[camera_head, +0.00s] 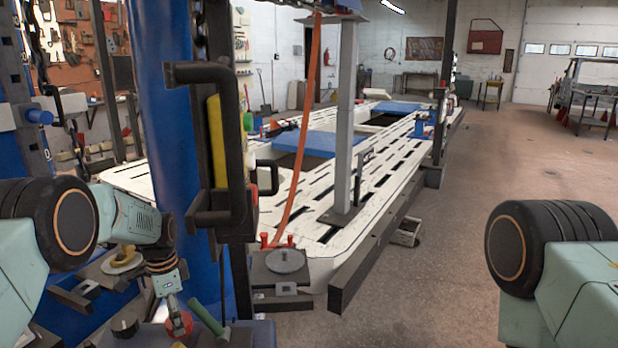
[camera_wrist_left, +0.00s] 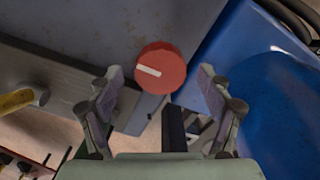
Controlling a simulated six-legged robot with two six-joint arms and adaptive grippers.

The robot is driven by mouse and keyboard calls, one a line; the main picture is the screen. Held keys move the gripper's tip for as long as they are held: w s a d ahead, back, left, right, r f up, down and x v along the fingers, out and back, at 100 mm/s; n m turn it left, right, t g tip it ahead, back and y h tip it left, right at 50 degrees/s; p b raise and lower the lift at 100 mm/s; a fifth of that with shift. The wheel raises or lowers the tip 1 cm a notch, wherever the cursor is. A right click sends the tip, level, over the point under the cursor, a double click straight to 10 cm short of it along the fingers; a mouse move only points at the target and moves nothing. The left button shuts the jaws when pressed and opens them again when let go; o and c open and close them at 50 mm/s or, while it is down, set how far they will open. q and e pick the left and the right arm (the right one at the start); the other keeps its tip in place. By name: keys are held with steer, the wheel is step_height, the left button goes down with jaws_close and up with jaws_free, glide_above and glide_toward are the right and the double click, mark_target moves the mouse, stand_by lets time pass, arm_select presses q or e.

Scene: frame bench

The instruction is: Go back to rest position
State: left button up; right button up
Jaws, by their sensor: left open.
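My left gripper (camera_head: 170,300) reaches down at the lower left of the head view, over a round red knob (camera_head: 179,325). In the left wrist view, the left gripper (camera_wrist_left: 160,75) is open, with its two fingers spread apart. The red knob (camera_wrist_left: 162,60), with a white bar mark, shows between and just beyond the fingertips. Nothing is held in the fingers. My right arm shows only as a black and pale green part at the right edge of the head view; its gripper is out of view.
A blue post (camera_head: 166,110) and a black bracket handle (camera_head: 236,140) stand close beside the left arm. The long white slotted bench (camera_head: 318,215) runs behind. Open floor (camera_head: 440,260) lies to the right.

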arm_select(q)
steer(key=shift+f, duration=0.9)
steer(key=shift+r, duration=0.1)
